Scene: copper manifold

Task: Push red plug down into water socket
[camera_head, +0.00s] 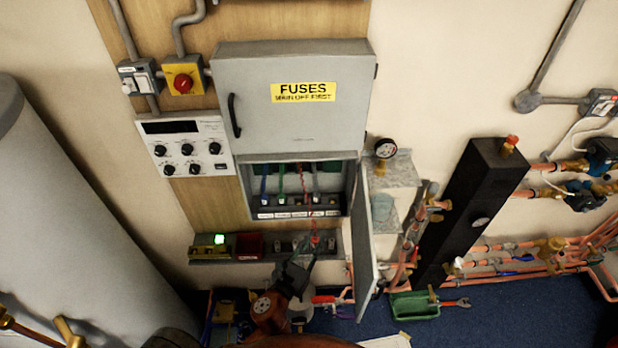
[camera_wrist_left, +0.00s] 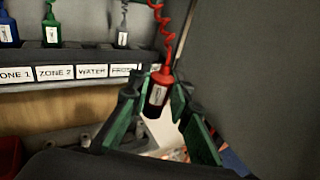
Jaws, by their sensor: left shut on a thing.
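My left gripper (camera_head: 308,252) (camera_wrist_left: 153,102) is shut on the red plug (camera_wrist_left: 159,90), whose coiled red cord runs up. In the head view the plug (camera_head: 315,240) is small, below the front edge of the fuse box's socket row. In the left wrist view the plug hangs nearly upright between green finger pads, right of and below the labels. The WATER label (camera_wrist_left: 93,71) sits between ZONE 2 and FROST. The socket place above it (camera_wrist_left: 88,42) holds no plug, between the green plug (camera_wrist_left: 51,27) and the grey plug (camera_wrist_left: 122,30). My right gripper is not in view.
The fuse box's open lower door (camera_head: 367,240) stands close on the right of the gripper. The blue plug (camera_wrist_left: 8,28) is above ZONE 1. A shelf with a green light (camera_head: 219,239) and a red block (camera_head: 249,244) lies below the box.

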